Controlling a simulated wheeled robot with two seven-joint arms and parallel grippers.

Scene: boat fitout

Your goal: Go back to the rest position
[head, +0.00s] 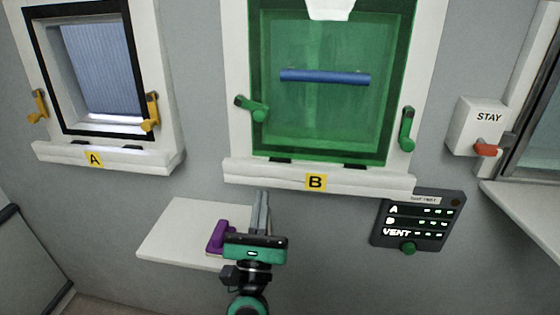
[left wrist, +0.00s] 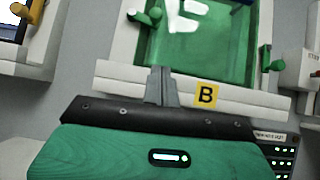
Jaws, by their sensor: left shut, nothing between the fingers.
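My left gripper (head: 261,198) is in front of the wall below the green window B (head: 310,120), its fingers pointing up toward the sill (head: 240,172). Its fingers are together with nothing between them. In the left wrist view the shut fingers (left wrist: 162,78) show in front of the white sill, left of the yellow B label (left wrist: 206,95). I cannot tell whether the fingertips touch the sill. My right gripper is in neither view.
A white shelf (head: 175,230) with a purple object (head: 217,238) lies beside my left gripper. A dark panel (head: 418,220) is on the right. Window A (head: 100,65) has yellow latches; window B has green ones. A STAY box (head: 482,125) with a red lever is at far right.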

